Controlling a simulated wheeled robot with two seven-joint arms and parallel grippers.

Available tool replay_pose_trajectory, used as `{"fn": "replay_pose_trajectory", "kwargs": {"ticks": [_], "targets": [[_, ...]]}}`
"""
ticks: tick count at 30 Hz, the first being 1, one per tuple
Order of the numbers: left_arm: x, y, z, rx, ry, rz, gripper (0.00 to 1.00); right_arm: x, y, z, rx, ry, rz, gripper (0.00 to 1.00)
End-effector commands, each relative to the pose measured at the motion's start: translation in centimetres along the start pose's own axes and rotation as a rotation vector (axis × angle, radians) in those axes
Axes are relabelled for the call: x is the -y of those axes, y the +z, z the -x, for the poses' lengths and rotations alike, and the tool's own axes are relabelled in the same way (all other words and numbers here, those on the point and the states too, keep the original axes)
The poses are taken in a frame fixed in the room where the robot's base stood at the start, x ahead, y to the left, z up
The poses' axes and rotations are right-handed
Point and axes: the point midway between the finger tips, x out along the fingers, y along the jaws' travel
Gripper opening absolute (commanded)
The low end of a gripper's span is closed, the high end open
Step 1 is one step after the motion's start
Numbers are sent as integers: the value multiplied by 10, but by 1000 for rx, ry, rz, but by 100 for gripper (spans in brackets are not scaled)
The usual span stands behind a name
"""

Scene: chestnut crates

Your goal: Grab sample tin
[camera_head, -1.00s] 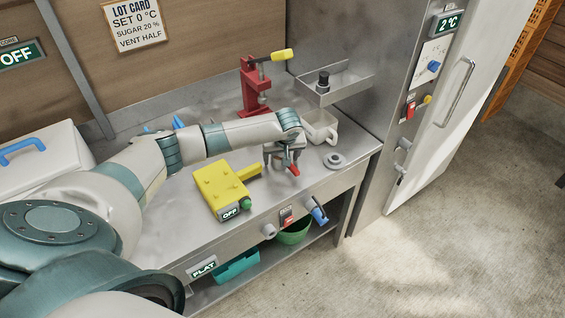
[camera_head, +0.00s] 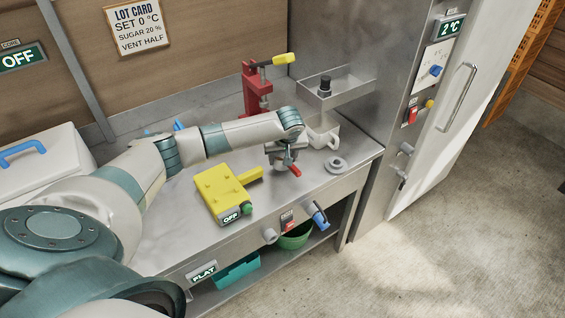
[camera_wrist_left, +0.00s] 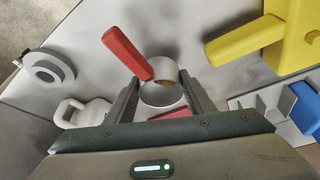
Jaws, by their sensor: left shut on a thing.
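The sample tin appears to be the small pale grey cylinder with an open top (camera_wrist_left: 160,95), seen in the left wrist view between my fingers. A red handle (camera_wrist_left: 126,53) sticks out from its side toward the upper left. My left gripper (camera_wrist_left: 162,98) is shut on the tin. In the head view my left gripper (camera_head: 284,157) is low over the right part of the steel bench, and the red handle (camera_head: 295,171) shows beside it. The tin's body is mostly hidden there. I cannot tell whether it touches the bench. My right gripper is not in view.
A yellow box (camera_head: 221,193) stands left of the gripper on the bench (camera_head: 190,222). A white mug (camera_head: 325,136) and a grey ring (camera_head: 336,164) lie to the right. A red press (camera_head: 255,90) stands behind. A tall cabinet (camera_head: 440,110) closes the right side.

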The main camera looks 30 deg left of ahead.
Motion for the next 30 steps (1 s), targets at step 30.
{"fn": "replay_pose_trajectory", "kwargs": {"ticks": [30], "targets": [[-110, -18, 88, 0, 2, 0, 25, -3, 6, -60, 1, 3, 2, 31]]}}
